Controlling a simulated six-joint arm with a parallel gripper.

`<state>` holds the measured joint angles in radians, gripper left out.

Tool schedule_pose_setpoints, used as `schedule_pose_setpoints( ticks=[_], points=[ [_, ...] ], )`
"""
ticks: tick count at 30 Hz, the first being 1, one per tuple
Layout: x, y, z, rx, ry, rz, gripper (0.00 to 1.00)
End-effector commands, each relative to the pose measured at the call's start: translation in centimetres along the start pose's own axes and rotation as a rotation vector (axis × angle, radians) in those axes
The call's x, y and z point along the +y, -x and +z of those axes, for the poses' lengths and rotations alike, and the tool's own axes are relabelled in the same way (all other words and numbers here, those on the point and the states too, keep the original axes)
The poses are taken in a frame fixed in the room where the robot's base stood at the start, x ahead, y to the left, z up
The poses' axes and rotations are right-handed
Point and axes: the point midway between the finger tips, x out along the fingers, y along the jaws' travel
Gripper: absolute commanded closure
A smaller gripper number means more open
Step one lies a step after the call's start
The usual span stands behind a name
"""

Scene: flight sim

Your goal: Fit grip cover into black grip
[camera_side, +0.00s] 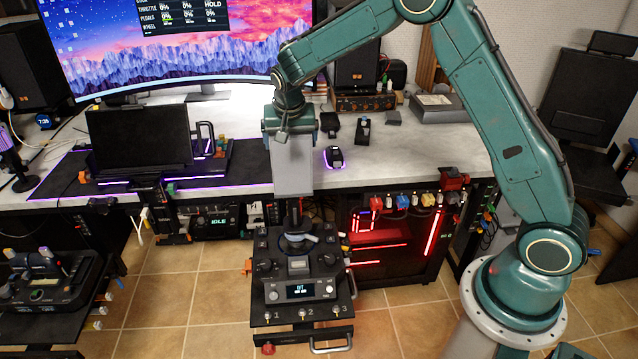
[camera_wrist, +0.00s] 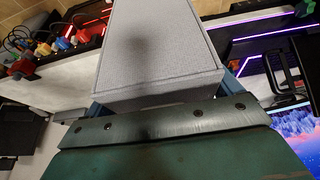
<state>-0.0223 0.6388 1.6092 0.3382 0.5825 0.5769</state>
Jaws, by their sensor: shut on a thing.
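My gripper (camera_side: 290,132) points straight down over the front edge of the desk. It is shut on a light grey box-shaped piece, which I take for the grip cover (camera_side: 292,168). In the wrist view the grip cover (camera_wrist: 160,50) fills the middle, with blue jaw parts showing at its sides; the fingertips are hidden. The black grip (camera_side: 294,218) stands upright on the control console (camera_side: 297,268), just below the lower end of the cover. I cannot tell whether the two touch. The wrist view does not show the grip.
The desk (camera_side: 425,150) carries a large monitor (camera_side: 190,45), a smaller dark screen (camera_side: 140,138), a mouse (camera_side: 334,157) and speakers. A red-lit computer case (camera_side: 390,240) stands right of the console. Another control panel (camera_side: 45,285) is at the left. Tiled floor lies open between them.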

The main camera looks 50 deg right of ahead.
Motion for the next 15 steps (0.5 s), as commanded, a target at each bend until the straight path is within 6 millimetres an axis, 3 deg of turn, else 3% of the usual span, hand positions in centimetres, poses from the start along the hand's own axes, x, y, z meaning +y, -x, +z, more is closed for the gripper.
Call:
schedule_pose_setpoints(
  ticks=[15],
  points=[
    [0.02,-1.05,0.45,0.0,0.0,0.0,0.33]
  ],
)
